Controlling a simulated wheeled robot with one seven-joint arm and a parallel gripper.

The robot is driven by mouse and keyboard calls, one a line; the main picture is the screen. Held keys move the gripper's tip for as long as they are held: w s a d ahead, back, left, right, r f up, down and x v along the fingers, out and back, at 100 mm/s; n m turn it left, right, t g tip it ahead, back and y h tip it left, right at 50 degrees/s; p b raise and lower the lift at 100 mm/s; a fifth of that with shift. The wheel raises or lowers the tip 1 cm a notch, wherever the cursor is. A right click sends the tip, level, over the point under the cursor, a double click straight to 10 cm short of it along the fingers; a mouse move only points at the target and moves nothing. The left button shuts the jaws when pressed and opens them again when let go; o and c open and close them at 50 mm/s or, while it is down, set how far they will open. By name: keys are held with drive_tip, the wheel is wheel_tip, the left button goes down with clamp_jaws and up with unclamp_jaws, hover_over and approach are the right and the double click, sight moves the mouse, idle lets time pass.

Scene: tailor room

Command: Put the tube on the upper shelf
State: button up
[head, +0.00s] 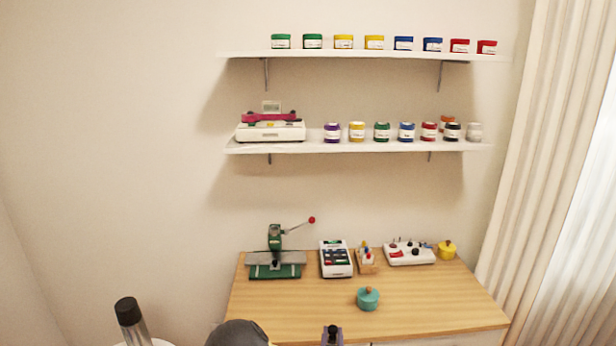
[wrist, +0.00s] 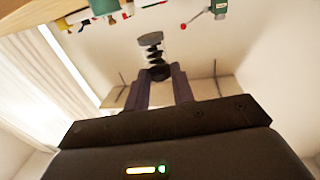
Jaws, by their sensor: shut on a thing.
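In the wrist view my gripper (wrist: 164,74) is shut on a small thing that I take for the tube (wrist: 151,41). It has a flat grey disc at its far end and a body of dark and light rings. Its near end is hidden between the fingers. In the head view a small purple and black tip (head: 332,334) shows at the bottom edge; I cannot tell which part of the gripper or held thing it is. The upper shelf (head: 350,55) is high on the wall, well above that tip, with a row of colored jars on it.
A lower shelf (head: 313,147) holds a white scale (head: 270,131) and several jars. The wooden table (head: 300,309) below bears a green press (head: 276,262), a white keypad device (head: 336,260) and a teal pot (head: 368,299). The upper shelf's left end is bare. Curtains hang at right.

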drive_tip(key=s+d+f+n+y+p, duration=0.1)
drive_tip(key=s+d+f, duration=0.4)
drive_tip(key=d+f, duration=0.2)
drive_tip(key=shift+d+y, duration=0.4)
drive_tip(key=shift+d, duration=0.6)
